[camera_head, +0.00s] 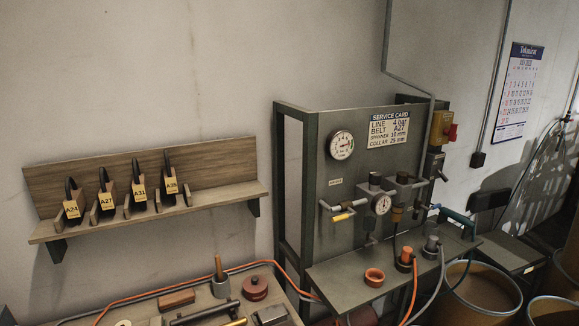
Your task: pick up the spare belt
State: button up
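Several black belts hang in slots on a wooden wall shelf (150,208) at the left, each with a yellow tag. From left to right the tags read A24 (71,209), A27 (106,201), A31 (139,193) and what looks like A38 (171,187). A service card (388,129) on the grey panel lists line 4 bar, belt A27, spanner 19 mm and collar 25 mm, its small text slightly soft. My gripper is not in view.
The grey panel (340,190) carries gauges, valves and a ledge with an orange ring (374,277). A bench at the bottom left holds tools and a red round pot (255,288). An orange hose runs along the wall. Barrels (480,290) stand at the lower right.

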aim_at(107, 194)
jog(key=u, duration=1.35)
